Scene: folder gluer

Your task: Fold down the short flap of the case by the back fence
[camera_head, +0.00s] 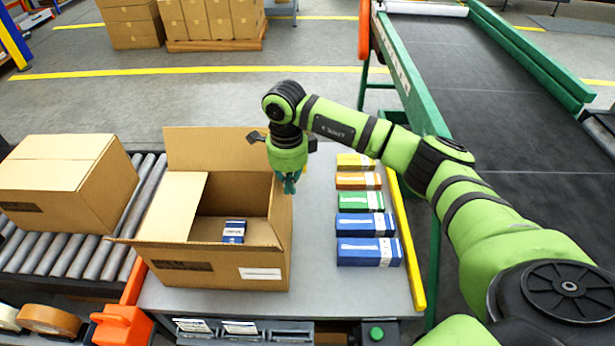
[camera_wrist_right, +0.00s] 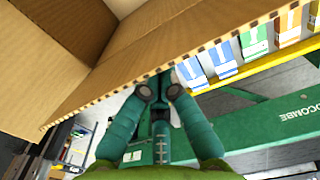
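The open case (camera_head: 220,268) stands on the grey table, with a small blue carton (camera_head: 233,232) inside. Its back flap (camera_head: 210,148) stands up and its left flap (camera_head: 170,207) slants up at the left side. A front flap shows edge-on. My right gripper (camera_head: 289,183) points down at the case's right edge, near the back corner. In the right wrist view, its fingers (camera_wrist_right: 159,85) look closed together, close to the corrugated edge of a cardboard panel (camera_wrist_right: 190,45). The tips are partly hidden there, and contact cannot be told. My left gripper is not in view.
Several coloured cartons (camera_head: 366,225) line the table to the right of the case, beside a yellow rail (camera_head: 406,240). A closed case (camera_head: 65,180) sits on the rollers (camera_head: 85,258) at left. A green-framed conveyor (camera_head: 440,60) runs behind at right.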

